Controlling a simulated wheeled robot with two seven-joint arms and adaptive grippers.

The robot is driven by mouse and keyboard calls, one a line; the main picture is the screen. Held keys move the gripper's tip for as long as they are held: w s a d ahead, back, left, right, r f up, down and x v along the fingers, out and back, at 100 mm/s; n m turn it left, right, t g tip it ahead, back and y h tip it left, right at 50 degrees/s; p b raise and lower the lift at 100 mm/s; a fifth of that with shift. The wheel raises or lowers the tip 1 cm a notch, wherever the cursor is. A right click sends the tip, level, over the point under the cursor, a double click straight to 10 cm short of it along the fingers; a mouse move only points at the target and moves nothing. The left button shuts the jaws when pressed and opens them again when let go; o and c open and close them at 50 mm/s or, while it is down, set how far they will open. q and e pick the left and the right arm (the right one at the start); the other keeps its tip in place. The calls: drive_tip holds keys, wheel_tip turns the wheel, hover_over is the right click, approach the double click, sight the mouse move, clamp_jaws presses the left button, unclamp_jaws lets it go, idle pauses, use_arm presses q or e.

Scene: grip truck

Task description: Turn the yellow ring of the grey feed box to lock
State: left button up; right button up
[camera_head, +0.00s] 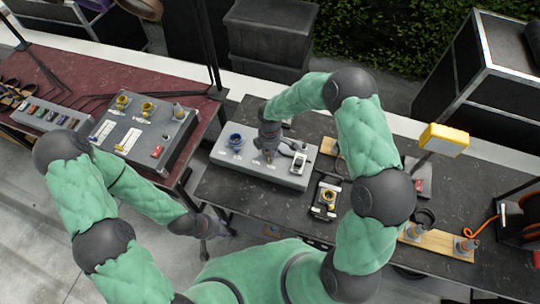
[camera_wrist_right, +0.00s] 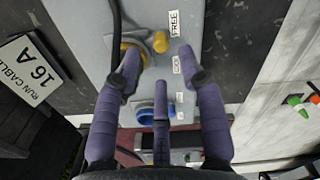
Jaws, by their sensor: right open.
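The grey feed box (camera_head: 235,162) lies on the dark table in the middle of the head view, with a blue socket (camera_head: 236,141) at its left end. My right gripper (camera_head: 270,154) is over the box and covers much of its top. In the right wrist view, the yellow ring (camera_wrist_right: 130,54) has a black cable running into it and a yellow knob (camera_wrist_right: 160,41) at its side, near the FREE and LOCK labels. My right gripper (camera_wrist_right: 160,78) is open there; one finger overlaps the ring, contact unclear. My left gripper (camera_head: 208,227) hangs by the table gap; its fingers are unclear.
A second grey panel (camera_head: 140,135) with yellow sockets sits on the red table at left. A small black unit with a yellow ring (camera_head: 327,200) lies right of the feed box. A yellow lamp (camera_head: 444,139) and a wooden board (camera_head: 440,243) are at right.

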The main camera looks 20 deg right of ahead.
drive_tip(key=shift+f, duration=2.45)
clamp_jaws()
